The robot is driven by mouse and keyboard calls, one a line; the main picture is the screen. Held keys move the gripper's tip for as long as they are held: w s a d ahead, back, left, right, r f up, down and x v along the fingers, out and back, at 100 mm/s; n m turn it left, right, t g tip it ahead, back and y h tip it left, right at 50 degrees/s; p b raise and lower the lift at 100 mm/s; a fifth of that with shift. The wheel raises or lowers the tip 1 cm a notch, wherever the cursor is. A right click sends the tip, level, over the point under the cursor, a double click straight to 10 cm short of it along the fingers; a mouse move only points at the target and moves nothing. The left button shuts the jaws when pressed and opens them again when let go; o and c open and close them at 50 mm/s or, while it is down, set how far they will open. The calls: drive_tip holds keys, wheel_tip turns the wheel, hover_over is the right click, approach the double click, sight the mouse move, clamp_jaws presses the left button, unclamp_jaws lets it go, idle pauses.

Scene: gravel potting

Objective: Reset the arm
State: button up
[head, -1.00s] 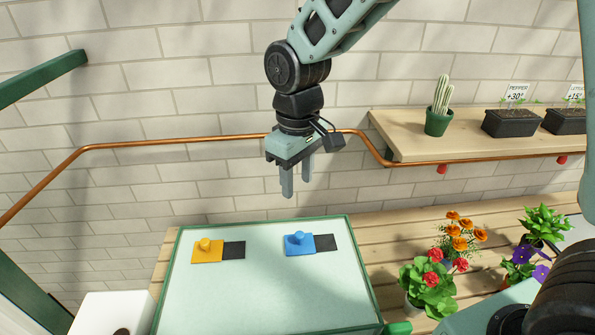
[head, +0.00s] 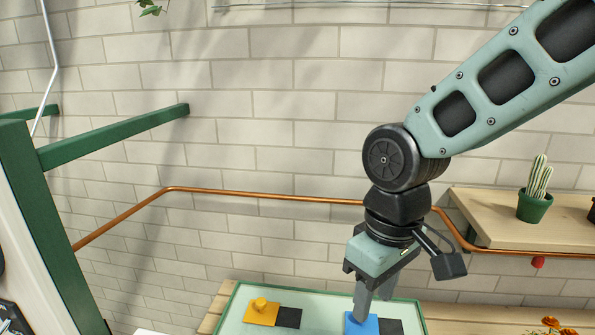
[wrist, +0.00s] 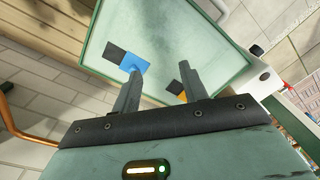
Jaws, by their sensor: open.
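My gripper (head: 373,300) points down above the pale tray with a green rim (head: 232,292). Its two fingers are apart with nothing between them. In the head view its fingertips overlap the blue piece (head: 362,326), but the wrist view shows the tray well beyond the fingers. In the wrist view, the fingers of my gripper (wrist: 155,85) stand on either side of a bare stretch of the tray (wrist: 205,38). The blue piece also shows there (wrist: 135,62).
A yellow piece with a knob (head: 261,311) lies beside a dark square (head: 288,317) on the tray. A copper pipe (head: 270,197) runs along the tiled wall. A wooden shelf (head: 475,215) with a potted cactus (head: 535,195) is at right. A green beam (head: 120,135) juts in at left.

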drive_tip(key=s+d+f+b, duration=0.1)
drive_tip(key=s+f, duration=0.1)
drive_tip(key=s, duration=0.4)
drive_tip(key=s+f+b, duration=0.1)
drive_tip(key=s+f, duration=0.2)
drive_tip(key=s, duration=0.2)
drive_tip(key=shift+s+d+f+n+b, duration=0.3)
drive_tip(key=shift+s+d, duration=0.05)
drive_tip(key=shift+s, duration=0.05)
